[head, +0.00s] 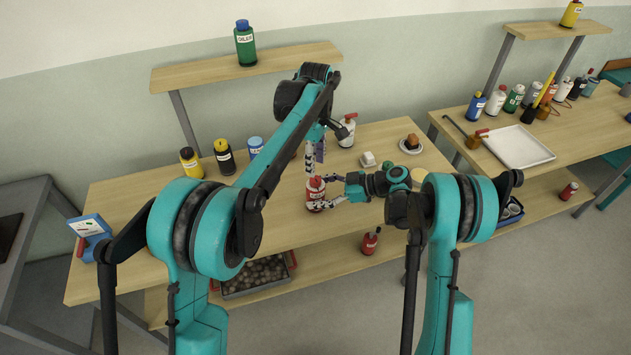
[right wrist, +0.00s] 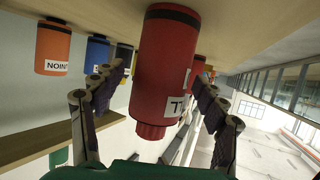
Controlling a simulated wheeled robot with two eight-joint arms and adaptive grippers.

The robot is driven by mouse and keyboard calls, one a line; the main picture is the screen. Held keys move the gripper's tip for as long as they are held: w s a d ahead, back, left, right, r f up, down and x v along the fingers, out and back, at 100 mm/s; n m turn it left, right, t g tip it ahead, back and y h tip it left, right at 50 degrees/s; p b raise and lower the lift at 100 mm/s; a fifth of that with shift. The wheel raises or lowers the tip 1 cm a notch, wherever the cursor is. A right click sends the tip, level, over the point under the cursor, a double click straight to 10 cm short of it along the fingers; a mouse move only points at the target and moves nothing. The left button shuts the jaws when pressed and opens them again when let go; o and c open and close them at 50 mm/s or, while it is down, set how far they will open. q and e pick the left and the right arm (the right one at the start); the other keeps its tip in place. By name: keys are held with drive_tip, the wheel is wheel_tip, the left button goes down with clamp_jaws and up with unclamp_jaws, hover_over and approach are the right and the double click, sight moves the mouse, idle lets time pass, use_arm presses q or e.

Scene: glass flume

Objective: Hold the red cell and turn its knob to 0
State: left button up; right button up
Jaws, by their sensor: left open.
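The red cell (head: 315,188) stands upright near the front edge of the middle table, with a red knob on its top. In the right wrist view the cell (right wrist: 166,65) appears upside down, its ribbed knob (right wrist: 155,131) lowest and a white label partly turned away. My right gripper (head: 331,190) reaches in from the right. Its fingers in the right wrist view (right wrist: 160,90) stand on either side of the cell, with a gap showing at the left finger. My left gripper (head: 314,160) points down, open, just above the knob. The knob's scale is not readable.
Yellow (head: 191,162), black (head: 224,157) and blue (head: 255,146) bottles stand at the table's back left. A red bottle (head: 370,242) is on the lower shelf.

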drive_tip(key=v, duration=1.2)
use_arm(q)
drive_tip(key=s+a+r+m+t, duration=0.3)
drive_tip(key=s+a+r+m, duration=0.3)
drive_tip(key=s+a, duration=0.5)
use_arm(e)
drive_tip(key=s+r+m+t+h, duration=0.1)
drive_tip(key=s+r+m+h, duration=0.6)
drive_tip(key=s+m, duration=0.3)
use_arm(q)
drive_tip(key=s+a+f+m+t, duration=0.2)
drive_tip(key=s+a+f+m, duration=0.1)
drive_tip(key=s, duration=0.5)
drive_tip(key=s+a+f+m+t, duration=0.2)
drive_tip(key=s+a+f+m, duration=0.1)
drive_tip(key=s, duration=0.6)
drive_tip(key=shift+s+a+f+m, duration=0.2)
drive_tip(key=shift+a+f+m, duration=0.25)
drive_tip(key=shift+f, duration=0.35)
use_arm(e)
drive_tip(key=s+d+m+t+h, duration=0.2)
drive_tip(key=s+d+m+h, duration=0.1)
drive_tip(key=s, duration=0.5)
drive_tip(key=s+d+m+t+h, duration=0.1)
drive_tip(key=s+d+m+h, duration=0.2)
drive_tip(key=s, duration=0.5)
drive_tip(key=shift+s+d+t, duration=0.15)
drive_tip(key=shift+d+t, duration=0.1)
drive_tip(key=shift+t, duration=0.15)
